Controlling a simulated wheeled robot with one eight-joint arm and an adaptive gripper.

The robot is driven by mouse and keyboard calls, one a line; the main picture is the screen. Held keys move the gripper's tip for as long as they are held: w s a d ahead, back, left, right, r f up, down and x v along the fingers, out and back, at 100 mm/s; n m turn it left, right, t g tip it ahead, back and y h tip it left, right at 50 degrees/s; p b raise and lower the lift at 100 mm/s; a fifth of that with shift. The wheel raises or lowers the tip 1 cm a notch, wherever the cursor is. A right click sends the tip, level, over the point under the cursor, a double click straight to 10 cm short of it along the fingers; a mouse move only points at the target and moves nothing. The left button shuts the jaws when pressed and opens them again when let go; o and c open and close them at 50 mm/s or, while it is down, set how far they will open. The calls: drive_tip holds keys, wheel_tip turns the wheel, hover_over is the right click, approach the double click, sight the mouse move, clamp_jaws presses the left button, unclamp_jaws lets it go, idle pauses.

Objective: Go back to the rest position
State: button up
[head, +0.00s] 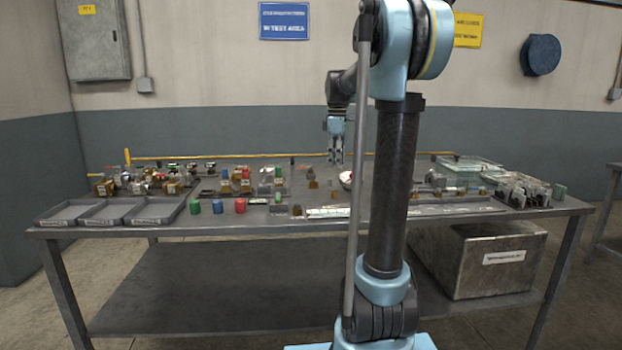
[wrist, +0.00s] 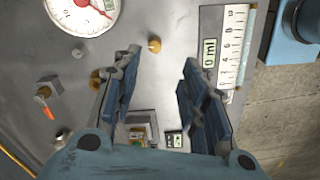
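My gripper (head: 336,150) hangs fingers-down above the middle of the table (head: 250,228), below my raised arm. In the wrist view my gripper (wrist: 158,85) has its two blue fingers spread apart, with nothing between them. Under it the grey tabletop shows, with a small brass knob (wrist: 154,45) beyond the fingertips. My arm column hides part of the table right of the middle in the head view.
Three grey trays (head: 60,214) stand at the front left. A white dial (wrist: 82,12) and a ruled scale (wrist: 232,50) flank the fingers. A metal bin (head: 480,265) sits on the lower shelf.

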drive_tip(key=s+f+m, duration=0.2)
drive_tip(key=s, duration=0.4)
drive_tip(key=s+f+m, duration=0.2)
drive_tip(key=s+f, duration=0.1)
drive_tip(key=s, duration=0.3)
drive_tip(key=s+f+m+t, duration=0.1)
drive_tip(key=s+f+m, duration=0.1)
drive_tip(key=s, duration=0.4)
drive_tip(key=shift+s+f+m, duration=0.25)
drive_tip(key=shift+f+m, duration=0.15)
drive_tip(key=shift+f, duration=0.1)
drive_tip(key=s+f+m+t, duration=0.1)
drive_tip(key=s+f+m, duration=0.6)
drive_tip(key=s+f, duration=0.8)
drive_tip(key=shift+s+f, duration=0.15)
drive_tip(key=shift+f, duration=0.4)
drive_tip(key=shift+w+f, duration=0.2)
drive_tip(key=shift+w, duration=0.3)
drive_tip(key=shift+c, duration=0.2)
drive_tip(key=shift+s, duration=0.1)
drive_tip(key=shift+c, duration=0.6)
